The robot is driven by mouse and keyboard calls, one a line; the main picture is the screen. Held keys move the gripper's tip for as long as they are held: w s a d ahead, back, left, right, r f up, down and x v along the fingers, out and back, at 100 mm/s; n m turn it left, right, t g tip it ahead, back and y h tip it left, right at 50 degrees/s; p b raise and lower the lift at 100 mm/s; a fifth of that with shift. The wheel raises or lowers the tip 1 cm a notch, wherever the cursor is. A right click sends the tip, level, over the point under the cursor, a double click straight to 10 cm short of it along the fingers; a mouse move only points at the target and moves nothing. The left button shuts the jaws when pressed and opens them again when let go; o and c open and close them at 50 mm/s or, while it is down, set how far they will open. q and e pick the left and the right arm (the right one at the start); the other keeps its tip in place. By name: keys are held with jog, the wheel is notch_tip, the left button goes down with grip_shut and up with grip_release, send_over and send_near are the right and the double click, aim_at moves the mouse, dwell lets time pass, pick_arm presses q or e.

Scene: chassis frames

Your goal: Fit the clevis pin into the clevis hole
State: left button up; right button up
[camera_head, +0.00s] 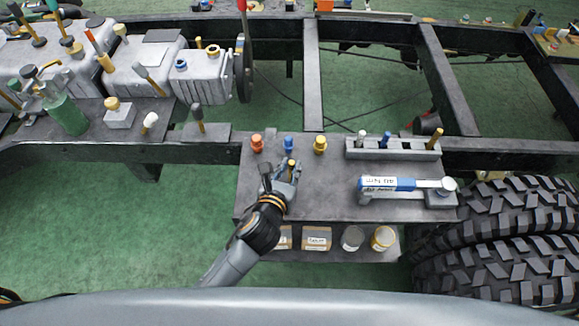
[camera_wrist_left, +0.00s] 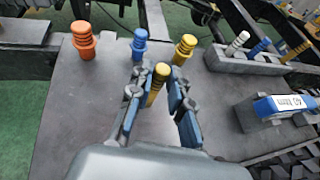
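A gold pin with a ribbed head (camera_wrist_left: 161,72) stands between the fingers of my left gripper (camera_wrist_left: 157,88). The fingers have blue pads and are open around it, with a gap showing; whether either finger touches the pin I cannot tell. In the head view this pin (camera_head: 290,164) shows at my left gripper (camera_head: 284,172), above the grey shelf plate (camera_head: 330,187). Its lower end is hidden. I cannot make out which part has the clevis hole. My right gripper is not in view.
Orange (camera_head: 257,143), blue (camera_head: 289,144) and yellow (camera_head: 320,144) fittings stand behind the gripper. A grey rack (camera_head: 400,152) with several pins is to their right, with a blue-and-white tool (camera_head: 388,184) in front. Tires (camera_head: 500,245) stand at right.

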pick_arm(q)
jog(key=shift+o, duration=1.1)
